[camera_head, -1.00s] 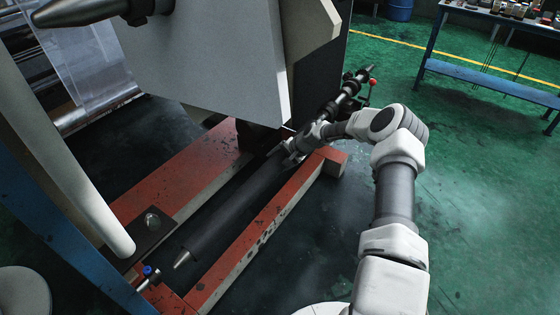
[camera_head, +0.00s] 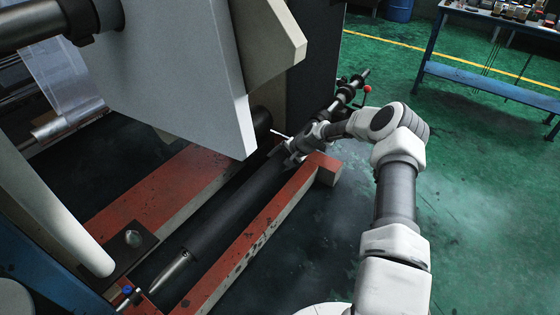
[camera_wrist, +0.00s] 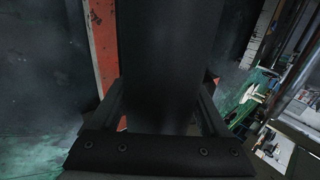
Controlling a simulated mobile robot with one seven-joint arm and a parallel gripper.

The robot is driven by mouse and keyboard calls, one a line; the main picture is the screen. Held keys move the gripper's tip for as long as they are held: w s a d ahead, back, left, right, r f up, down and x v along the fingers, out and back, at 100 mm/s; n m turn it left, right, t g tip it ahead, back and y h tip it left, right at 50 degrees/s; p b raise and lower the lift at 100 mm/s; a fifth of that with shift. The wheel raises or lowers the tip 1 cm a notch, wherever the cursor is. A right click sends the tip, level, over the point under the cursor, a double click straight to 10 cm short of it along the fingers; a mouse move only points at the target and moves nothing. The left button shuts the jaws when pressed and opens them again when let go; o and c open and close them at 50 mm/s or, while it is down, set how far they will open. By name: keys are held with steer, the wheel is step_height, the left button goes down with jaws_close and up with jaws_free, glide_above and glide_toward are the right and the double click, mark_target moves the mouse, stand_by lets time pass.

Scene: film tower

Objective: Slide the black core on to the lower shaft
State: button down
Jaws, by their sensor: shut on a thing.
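The black core (camera_head: 240,205) is a long dark tube lying low between two red beams. A bare silver tapered end, apparently of the lower shaft (camera_head: 171,270), sticks out of the core's near left end, so the core appears to be around the shaft. My gripper (camera_head: 293,156) is at the far right part of the core. In the wrist view the core (camera_wrist: 168,60) runs between the two fingers of my gripper (camera_wrist: 165,115), which are shut on it. The core's far end is hidden behind my gripper and the machine's panel.
A grey machine panel (camera_head: 195,75) hangs over the core. A red beam (camera_head: 250,240) runs along its right side. An upper shaft (camera_head: 35,33) is at the top left. A dark bar with a red knob (camera_head: 367,88) lies beyond my gripper.

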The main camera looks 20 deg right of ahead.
steer(key=shift+r, duration=0.1)
stand_by(0.3)
steer(key=shift+w+d, duration=0.5)
steer(key=shift+d, duration=0.05)
steer(key=shift+w+d+r, duration=0.1)
steer(key=shift+d, duration=0.05)
jaws_free()
